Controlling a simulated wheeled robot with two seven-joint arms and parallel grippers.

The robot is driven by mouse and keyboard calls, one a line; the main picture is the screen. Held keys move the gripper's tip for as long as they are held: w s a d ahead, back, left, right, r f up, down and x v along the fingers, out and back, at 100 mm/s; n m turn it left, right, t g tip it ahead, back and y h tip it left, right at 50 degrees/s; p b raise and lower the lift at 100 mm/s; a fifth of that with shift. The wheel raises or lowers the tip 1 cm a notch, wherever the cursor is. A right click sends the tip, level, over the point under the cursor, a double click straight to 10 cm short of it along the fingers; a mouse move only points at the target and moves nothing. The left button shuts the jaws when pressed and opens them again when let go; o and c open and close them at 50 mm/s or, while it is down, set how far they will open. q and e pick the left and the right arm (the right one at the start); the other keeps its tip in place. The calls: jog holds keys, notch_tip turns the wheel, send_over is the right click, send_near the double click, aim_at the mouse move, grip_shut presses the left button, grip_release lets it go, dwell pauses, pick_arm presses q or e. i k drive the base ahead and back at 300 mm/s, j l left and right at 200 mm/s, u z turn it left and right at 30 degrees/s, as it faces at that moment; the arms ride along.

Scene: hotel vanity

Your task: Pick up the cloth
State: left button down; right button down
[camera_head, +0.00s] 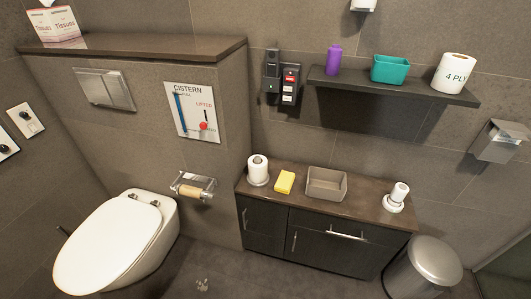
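A small yellow block (284,182) lies flat on the brown countertop (300,203), between a white paper roll and a grey open box. It may be a folded cloth or a sponge; I cannot tell which. No other clear cloth shows. Neither of my grippers is in view, and nothing touches the yellow block.
The white roll (258,170) and grey box (326,184) flank the block. A white bottle-like item (397,197) stands at the counter's right end. The shelf (400,87) overhangs behind. The toilet (117,244) is left, a metal bin (424,268) right.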

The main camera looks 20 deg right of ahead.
aim_at(284, 184)
jog(key=k+l, duration=0.25)
jog(key=k, duration=0.3)
jog(key=k+l, duration=0.2)
jog(key=k, duration=0.3)
